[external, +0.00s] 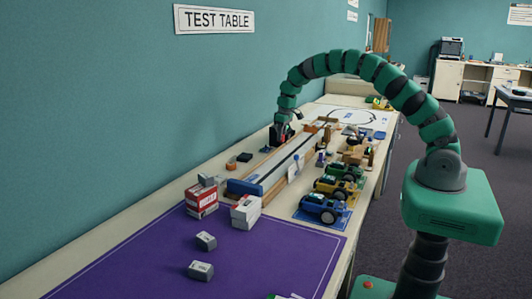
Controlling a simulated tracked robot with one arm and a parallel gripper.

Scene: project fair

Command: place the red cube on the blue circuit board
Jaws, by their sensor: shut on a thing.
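My gripper (282,138) is at the end of the green arm, low over the far left part of the long table, beside the wall. It is shut on a small reddish thing, which looks like the red cube (288,130); the dark jaws hide most of it. A small dark blue flat patch (266,149) shows just below and left of the jaws; it may be the blue circuit board, but it is too small to be sure. I cannot tell whether the cube touches anything below.
A long track (275,168) with wooden sides runs just in front of my gripper. Toy cars (323,208) stand along the right edge. Red and white boxes (201,202) and grey blocks (206,241) stand near the purple mat (270,262). A white sheet (338,117) lies beyond.

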